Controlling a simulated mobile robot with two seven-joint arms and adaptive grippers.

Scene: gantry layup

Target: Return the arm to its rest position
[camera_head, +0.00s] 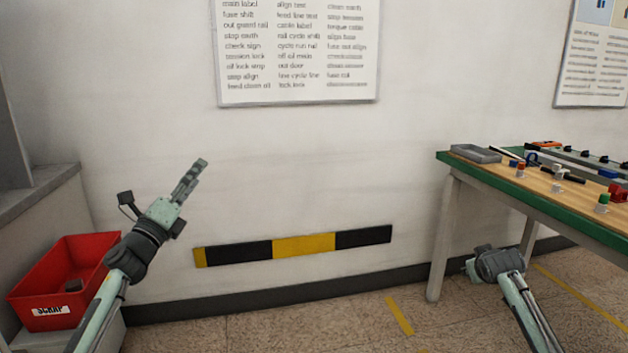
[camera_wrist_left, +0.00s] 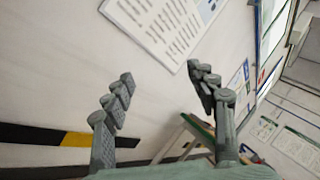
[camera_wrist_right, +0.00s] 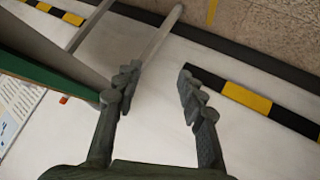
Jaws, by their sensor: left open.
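My left gripper (camera_head: 191,179) is raised in front of the white wall at the left of the head view, clear of everything. In the left wrist view its two fingers (camera_wrist_left: 165,88) are spread apart with nothing between them. My right arm comes in low at the right of the head view, beside the table leg, and its gripper (camera_head: 480,266) shows only in part there. In the right wrist view the right fingers (camera_wrist_right: 157,88) are spread with a gap between them, and nothing is held.
A workbench (camera_head: 530,207) with a green edge stands at the right, bearing a grey tray (camera_head: 475,153) and several small parts. A red scrap bin (camera_head: 38,312) sits at the lower left. A striped strip (camera_head: 303,245) runs along the wall. The middle floor is clear.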

